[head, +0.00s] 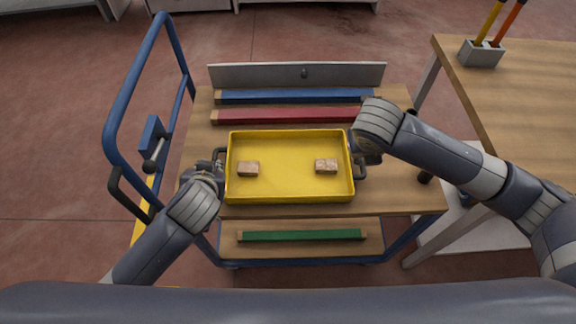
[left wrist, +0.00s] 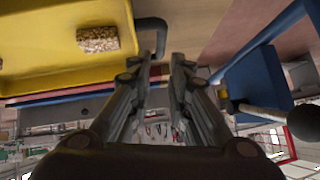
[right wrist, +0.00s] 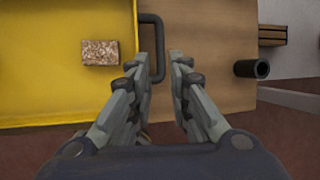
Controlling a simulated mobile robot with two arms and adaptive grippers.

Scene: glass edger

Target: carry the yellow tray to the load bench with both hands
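The yellow tray (head: 290,195) sits level on the wooden top of a blue-framed cart (head: 400,205), with two small speckled tan blocks (head: 248,169) (head: 326,166) in it. It has a dark handle at each short end. My left gripper (left wrist: 168,62) is at the left handle (left wrist: 150,25), fingers apart with the handle's bar in line with the gap. My right gripper (right wrist: 160,55) is open at the right handle (right wrist: 158,40), its bar between the fingertips. Firm contact is not visible on either side. Which surface is the load bench is not clear.
A wooden table (head: 525,100) stands at the right with a grey tool holder (head: 481,54) at its far edge. Blue (head: 295,96) and red (head: 285,116) bars lie behind the tray, a green bar (head: 302,235) lower in front. A blue rail (head: 125,90) rises at left.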

